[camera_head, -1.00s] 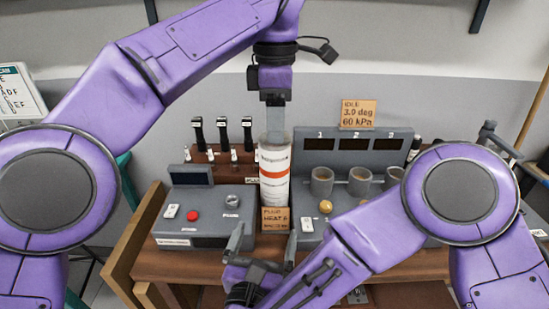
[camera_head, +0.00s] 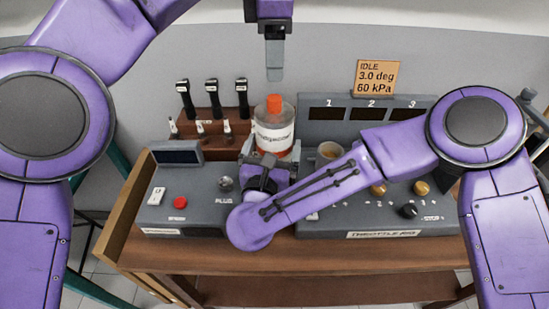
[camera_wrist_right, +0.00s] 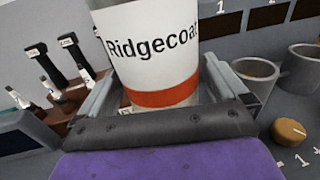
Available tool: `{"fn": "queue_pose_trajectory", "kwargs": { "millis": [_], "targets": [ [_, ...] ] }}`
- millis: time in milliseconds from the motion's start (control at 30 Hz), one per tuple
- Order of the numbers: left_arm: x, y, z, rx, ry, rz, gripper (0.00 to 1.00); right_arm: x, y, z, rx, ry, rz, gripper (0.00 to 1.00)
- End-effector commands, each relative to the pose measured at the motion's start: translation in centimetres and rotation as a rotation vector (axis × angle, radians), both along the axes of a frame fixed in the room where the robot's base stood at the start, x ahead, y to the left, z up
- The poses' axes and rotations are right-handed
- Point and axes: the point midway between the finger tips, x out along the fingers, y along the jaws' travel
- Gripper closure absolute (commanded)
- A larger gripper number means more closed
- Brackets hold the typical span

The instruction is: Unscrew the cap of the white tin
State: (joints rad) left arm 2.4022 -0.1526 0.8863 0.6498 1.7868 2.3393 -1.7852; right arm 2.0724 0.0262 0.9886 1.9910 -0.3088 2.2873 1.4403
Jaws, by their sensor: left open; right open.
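The white tin (camera_head: 273,138) stands upright between the two grey consoles, with "Ridgecoat" lettering, an orange band and an orange cap (camera_head: 274,104) on top. In the right wrist view the tin (camera_wrist_right: 152,55) fills the middle, its top cut off. My right gripper (camera_head: 268,155) is open at the tin's lower part, one finger on each side of it; I cannot tell whether they touch it. It also shows in the right wrist view (camera_wrist_right: 165,95). My left gripper (camera_head: 274,74) is open and empty, pointing down above the cap with a gap between.
A left console (camera_head: 190,217) with a red button and a right throttle console (camera_head: 370,222) with knobs flank the tin. Grey cups (camera_wrist_right: 303,68) stand right of it. A wooden rack (camera_head: 203,130) with black-topped parts is behind left.

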Motion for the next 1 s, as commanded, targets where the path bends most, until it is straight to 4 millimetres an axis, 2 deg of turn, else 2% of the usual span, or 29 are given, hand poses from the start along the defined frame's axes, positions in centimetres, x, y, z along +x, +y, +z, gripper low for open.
{"fn": "queue_pose_trajectory", "kwargs": {
  "millis": [133,400,467,700,867,1000],
  "targets": [
    [0.0,0.0,0.0,0.000,0.000,0.000,0.49,1.3,-0.3,0.0,0.001,0.000,-0.001,0.00],
    [0.0,0.0,0.0,0.000,0.000,-0.001,0.49,1.6,-0.3,0.0,0.000,-0.001,0.000,0.00],
    [0.0,0.0,0.0,0.000,0.000,-0.001,0.49,1.6,-0.3,0.0,0.000,0.000,0.000,0.16],
    [0.0,0.0,0.0,0.000,0.000,-0.001,0.49,1.6,-0.3,0.0,0.000,0.000,0.000,0.94],
    [0.0,0.0,0.0,0.002,-0.001,-0.036,0.49,1.6,-0.3,0.0,0.000,0.000,-0.001,0.95],
    [0.0,0.0,0.0,0.001,-0.001,-0.283,0.49,1.6,-0.3,0.0,0.000,0.001,0.000,0.95]
  ]
}}
